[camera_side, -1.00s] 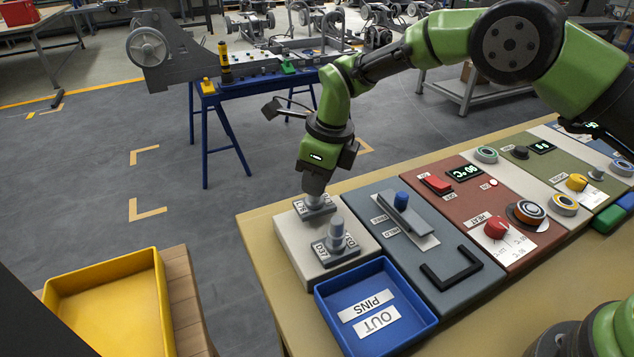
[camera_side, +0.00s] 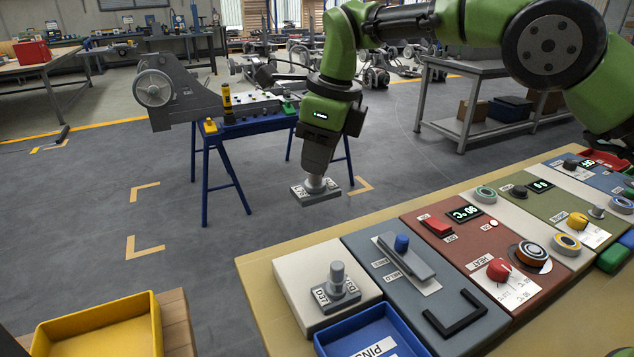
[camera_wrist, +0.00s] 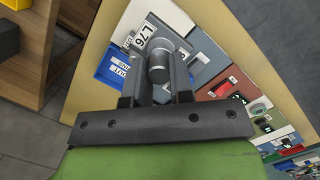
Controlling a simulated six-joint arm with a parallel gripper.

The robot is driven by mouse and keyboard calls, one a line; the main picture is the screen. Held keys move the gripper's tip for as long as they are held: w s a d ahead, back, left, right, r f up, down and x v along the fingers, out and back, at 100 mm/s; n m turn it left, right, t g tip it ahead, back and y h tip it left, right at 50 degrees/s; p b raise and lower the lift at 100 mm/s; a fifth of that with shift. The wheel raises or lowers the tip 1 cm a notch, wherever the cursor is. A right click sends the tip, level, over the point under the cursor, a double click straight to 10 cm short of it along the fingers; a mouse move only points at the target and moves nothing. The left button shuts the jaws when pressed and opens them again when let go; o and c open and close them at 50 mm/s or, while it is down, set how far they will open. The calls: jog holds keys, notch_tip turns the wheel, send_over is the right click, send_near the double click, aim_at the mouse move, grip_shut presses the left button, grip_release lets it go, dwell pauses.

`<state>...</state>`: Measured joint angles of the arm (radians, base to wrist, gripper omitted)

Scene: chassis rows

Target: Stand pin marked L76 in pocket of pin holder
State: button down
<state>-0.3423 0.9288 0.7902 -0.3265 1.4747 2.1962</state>
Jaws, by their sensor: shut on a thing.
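My gripper (camera_side: 316,172) is shut on a grey pin (camera_side: 318,192) with a square base plate. I cannot tell for sure which part is the holder's pocket.
A blue tray (camera_side: 350,338) sits in front of the pale block. The red panel (camera_side: 466,245) with knobs lies to the right. A yellow bin (camera_side: 100,330) is at lower left.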

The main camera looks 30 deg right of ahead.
jog(key=n, duration=0.1)
jog(key=s+d+n, duration=0.1)
jog(key=n, duration=0.1)
jog(key=d+n+g, duration=0.1)
jog(key=n, duration=0.1)
jog(key=shift+s, duration=0.4)
jog(key=s+d+n+g+h, duration=0.15)
jog(key=s+d+n, duration=0.55)
jog(key=n, duration=0.9)
jog(key=s+d+n+g+h, duration=0.15)
jog(key=s+d+n, duration=0.25)
jog(key=s+n, duration=0.8)
jog(key=shift+w+f+n+t, duration=0.15)
jog(key=shift+w+f+n, duration=0.3)
jog(key=shift+f, duration=1.75)
jog(key=shift+w+f+n+t, duration=0.1)
jog(key=shift+w+f+n, duration=0.4)
jog(key=shift+f, duration=1.75)
jog(key=shift+w+f+n+t, duration=0.15)
jog(key=shift+w+f+n, duration=0.3)
jog(key=shift+f, duration=1.75)
jog(key=c, duration=0.9)
grip_release()
